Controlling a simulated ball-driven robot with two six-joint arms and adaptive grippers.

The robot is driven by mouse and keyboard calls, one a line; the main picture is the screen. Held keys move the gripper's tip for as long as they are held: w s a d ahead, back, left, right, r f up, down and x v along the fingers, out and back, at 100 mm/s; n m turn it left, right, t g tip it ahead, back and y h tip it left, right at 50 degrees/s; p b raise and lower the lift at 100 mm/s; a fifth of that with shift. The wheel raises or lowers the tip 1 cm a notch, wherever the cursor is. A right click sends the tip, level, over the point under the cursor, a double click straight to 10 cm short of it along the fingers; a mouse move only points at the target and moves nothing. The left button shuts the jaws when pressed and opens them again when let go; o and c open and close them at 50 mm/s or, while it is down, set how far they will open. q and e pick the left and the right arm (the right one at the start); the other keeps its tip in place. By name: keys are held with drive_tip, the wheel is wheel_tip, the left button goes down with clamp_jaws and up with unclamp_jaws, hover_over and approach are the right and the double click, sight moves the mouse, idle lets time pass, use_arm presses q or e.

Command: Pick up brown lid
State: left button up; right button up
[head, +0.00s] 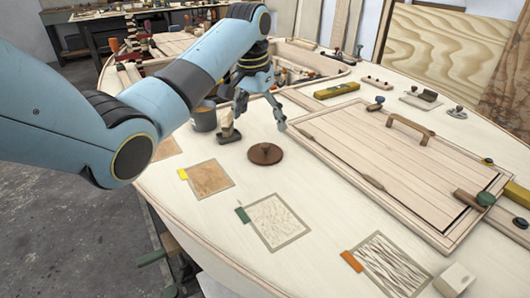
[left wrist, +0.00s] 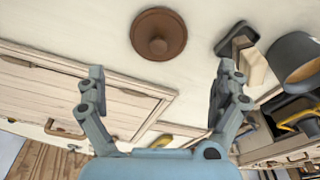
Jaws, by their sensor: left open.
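The brown lid (head: 265,153) is a round disc with a small knob on top, lying flat on the pale plywood surface. It also shows in the left wrist view (left wrist: 158,38), at the top middle, beyond the fingertips. My left gripper (head: 259,118) is open and empty, with its two fingers spread and pointing down. In the head view it hangs above and behind the lid, apart from it. In the left wrist view both fingers (left wrist: 160,82) show with nothing between them. My right gripper is not in view.
A grey cup (head: 204,118) and a dark-based block tool (head: 228,132) stand left of the lid. A panelled hatch with a handle (head: 411,132) lies to the right. Sample squares (head: 208,180) with coloured tabs lie in front. Bare plywood surrounds the lid.

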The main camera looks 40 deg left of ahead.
sight(265, 145)
use_arm(q)
drive_tip(key=f, duration=0.3)
drive_tip(key=w+f+b, duration=0.1)
drive_tip(key=f, duration=0.5)
drive_tip(key=shift+w+d, duration=0.1)
drive_tip(key=shift+w, duration=0.3)
drive_tip(key=c, duration=0.8)
drive_tip(key=shift+s+f, duration=0.1)
drive_tip(key=shift+c, duration=1)
drive_tip(key=shift+d, duration=0.1)
